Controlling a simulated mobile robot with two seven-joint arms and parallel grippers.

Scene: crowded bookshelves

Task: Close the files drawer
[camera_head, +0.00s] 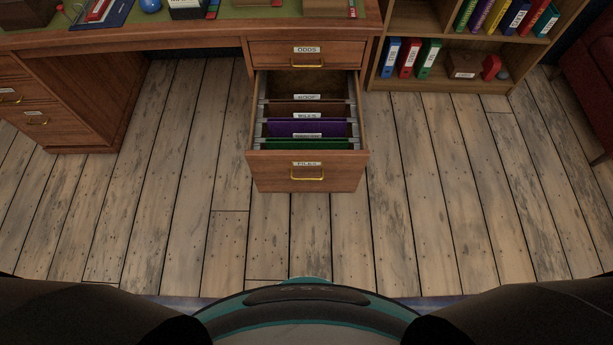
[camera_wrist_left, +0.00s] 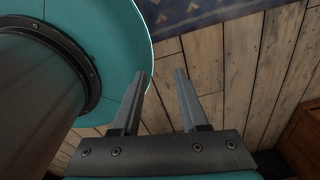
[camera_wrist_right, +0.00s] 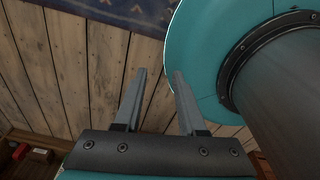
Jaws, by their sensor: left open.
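The files drawer (camera_head: 306,178) is pulled well out from the desk, below the shut odds drawer (camera_head: 307,55). It has a wooden front, a label and a brass handle (camera_head: 307,178). Several hanging folders with labels stand inside it, among them a purple one (camera_head: 306,129) and a green one (camera_head: 306,144). My left gripper (camera_wrist_left: 160,73) is open and empty over the floor beside my base in the left wrist view. My right gripper (camera_wrist_right: 158,74) is open and empty in the right wrist view. Both grippers are away from the drawer and outside the head view.
The desk top (camera_head: 255,13) holds several small items. Desk drawers (camera_head: 45,115) stand at the left. A bookshelf (camera_head: 450,85) with binders is at the right, and a dark red seat (camera_head: 590,75) at the far right. The plank floor (camera_head: 300,240) before the drawer is clear.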

